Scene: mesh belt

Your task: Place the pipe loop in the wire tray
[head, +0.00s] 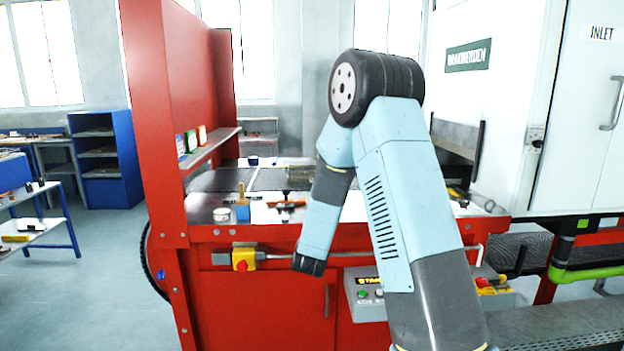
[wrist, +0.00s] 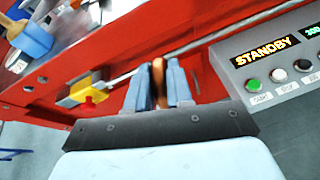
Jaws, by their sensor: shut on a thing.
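My gripper (wrist: 158,85) shows in the wrist view, its two blue-grey fingers shut on a thin copper-brown piece, seemingly the pipe loop (wrist: 158,72). Only a narrow, edge-on part of it shows between the fingers; the rest is hidden. The gripper is in front of the red bench front, below the worktop. In the head view my arm bends down to the bench front, and I cannot make out the fingers or the held piece. A greyish mesh shape, perhaps the wire tray (head: 297,172), is at the back of the worktop, partly behind my arm.
The worktop holds a blue-based brush (head: 242,208), a white round tin (head: 221,215) and an orange-brown item (head: 287,205). A yellow-red switch (head: 243,259) and a rail are on the bench front. The control box (head: 364,293) reads STANDBY in the wrist view. A red upright (head: 155,130) stands left.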

